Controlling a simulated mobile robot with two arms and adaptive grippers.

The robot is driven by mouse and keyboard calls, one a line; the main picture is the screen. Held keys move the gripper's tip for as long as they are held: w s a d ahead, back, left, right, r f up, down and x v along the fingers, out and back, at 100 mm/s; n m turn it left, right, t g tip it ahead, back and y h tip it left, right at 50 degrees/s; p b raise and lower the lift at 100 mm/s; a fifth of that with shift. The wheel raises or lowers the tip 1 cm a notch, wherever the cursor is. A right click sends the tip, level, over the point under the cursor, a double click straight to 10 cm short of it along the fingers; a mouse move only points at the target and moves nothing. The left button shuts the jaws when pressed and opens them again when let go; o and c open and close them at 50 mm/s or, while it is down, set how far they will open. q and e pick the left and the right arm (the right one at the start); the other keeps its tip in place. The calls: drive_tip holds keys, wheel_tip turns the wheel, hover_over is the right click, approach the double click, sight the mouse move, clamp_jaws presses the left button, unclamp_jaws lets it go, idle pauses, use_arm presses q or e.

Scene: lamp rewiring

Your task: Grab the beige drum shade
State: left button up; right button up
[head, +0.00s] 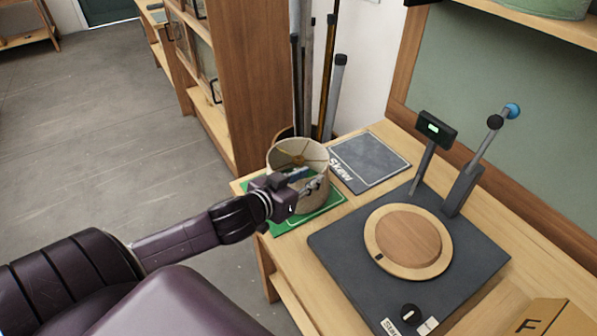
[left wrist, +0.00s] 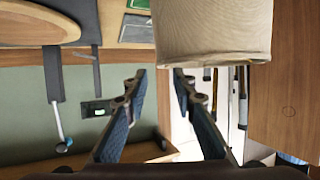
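The beige drum shade (head: 288,157) stands upright at the near left corner of the wooden bench, on a green mat (head: 277,224). Its open top and inner wire spokes show. In the left wrist view, which looks upside down, the shade (left wrist: 212,28) fills the top right. My left gripper (head: 309,181) is in front of the shade in the head view and hides part of its wall. In the left wrist view its two fingers (left wrist: 160,72) are apart with nothing between them; the right fingertip is by the shade's rim, and contact cannot be told. My right gripper is out of view.
A dark base with a round wooden turntable (head: 409,240), a small display (head: 436,128) and a lever stands to the right. Poles (head: 333,95) and a wooden shelf (head: 258,70) are behind. A cardboard box (head: 556,318) is at lower right.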

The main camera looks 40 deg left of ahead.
sight(321, 172)
use_arm(q)
drive_tip(key=p+x, duration=0.1)
drive_tip(key=x, duration=0.4)
drive_tip(key=shift+w, duration=0.1)
drive_tip(key=shift+f, duration=0.1)
drive_tip(key=shift+c, duration=0.9)
clamp_jaws()
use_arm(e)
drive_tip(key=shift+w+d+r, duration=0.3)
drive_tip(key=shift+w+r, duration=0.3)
